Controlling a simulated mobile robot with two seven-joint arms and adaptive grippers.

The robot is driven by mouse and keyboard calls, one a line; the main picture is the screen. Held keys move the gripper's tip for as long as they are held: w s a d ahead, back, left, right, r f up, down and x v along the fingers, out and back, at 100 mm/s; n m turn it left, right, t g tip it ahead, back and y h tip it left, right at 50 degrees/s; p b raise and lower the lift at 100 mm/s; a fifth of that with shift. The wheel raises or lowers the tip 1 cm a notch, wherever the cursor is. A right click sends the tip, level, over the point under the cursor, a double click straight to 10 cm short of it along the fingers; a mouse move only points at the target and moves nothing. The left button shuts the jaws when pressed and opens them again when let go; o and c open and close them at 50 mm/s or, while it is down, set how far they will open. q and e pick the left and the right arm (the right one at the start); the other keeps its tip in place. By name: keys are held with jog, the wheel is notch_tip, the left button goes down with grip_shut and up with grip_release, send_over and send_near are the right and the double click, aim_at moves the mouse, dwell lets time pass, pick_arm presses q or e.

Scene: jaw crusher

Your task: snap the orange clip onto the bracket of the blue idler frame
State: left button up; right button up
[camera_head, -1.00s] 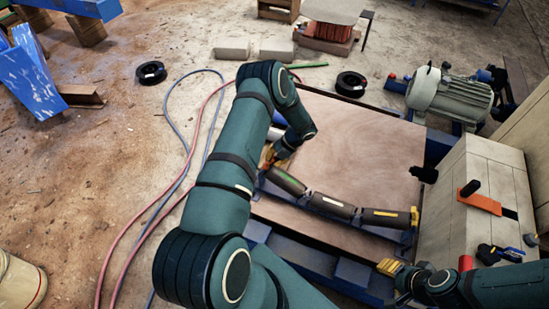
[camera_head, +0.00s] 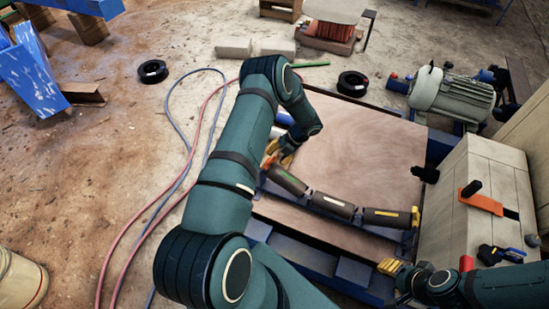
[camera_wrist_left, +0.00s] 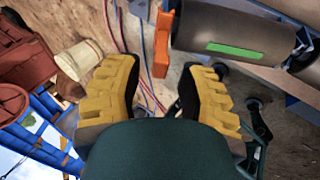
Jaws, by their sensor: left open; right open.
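The blue idler frame (camera_head: 287,192) lies on the wooden board and carries grey rollers (camera_head: 332,203). The orange clip (camera_head: 268,162) is at the frame's left end; it also shows in the left wrist view (camera_wrist_left: 162,42), beside the end of the roller with a green label. I cannot tell whether it is fully seated on the bracket, which is mostly hidden. My left gripper (camera_head: 285,155) is open and empty, just right of the clip; its yellow fingers (camera_wrist_left: 157,95) are apart from it. My right gripper (camera_head: 389,268) is open at the lower right, by the frame's near side.
A yellow piece (camera_head: 415,217) sits at the frame's right end. A pale box (camera_head: 470,225) with an orange tool (camera_head: 482,198) on it stands at right. A motor (camera_head: 450,95) is behind it. Hoses (camera_head: 165,170) run along the floor at left. The wooden board (camera_head: 370,140) has free room.

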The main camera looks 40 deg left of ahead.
pick_arm(q)
jog(key=v, duration=0.9)
jog(key=shift+r, duration=0.2)
jog(key=s+d+f+n+t+h, duration=0.1)
jog(key=s+d+f+n+h, duration=0.15)
jog(key=d+n, duration=0.5)
jog(key=s+d+f+n+t+h, duration=0.1)
jog(key=s+d+n+h, duration=0.35)
jog(key=d, duration=0.65)
jog(key=s+d+r+n+t, duration=0.2)
jog(key=s+d+n, duration=0.3)
jog(key=n, duration=0.5)
jog(key=s+d+r+n+t+h, duration=0.1)
jog(key=s+d+n, duration=0.3)
jog(key=n, duration=0.7)
jog(key=shift+s+d+r+n+t, duration=0.3)
jog(key=shift+s+d+r+t, duration=0.05)
jog(key=shift+s+r+t, duration=0.4)
